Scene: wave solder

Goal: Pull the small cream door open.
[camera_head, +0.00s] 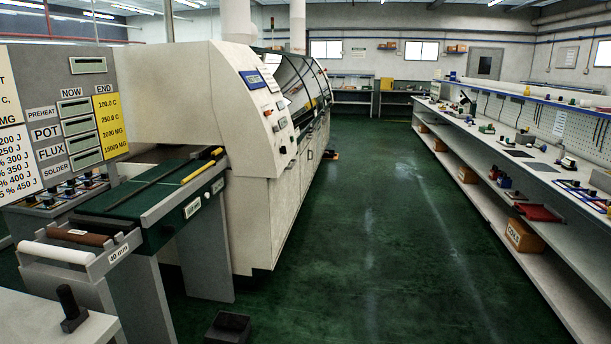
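A long cream machine (245,170) stands left of the middle in the head view. Along its aisle side, under the dark glazed hood (300,85), cream lower panels (306,160) run away from me with thin seams between them. They look like doors and appear shut. They are seen at a steep angle, and I cannot tell which one is the small door. Neither of my grippers is in view.
A green conveyor (150,195) and a grey display panel (70,110) stand at the left. A dark box (228,328) lies on the floor at the bottom. A long workbench (520,160) lines the right side. The green floor (375,220) between is clear.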

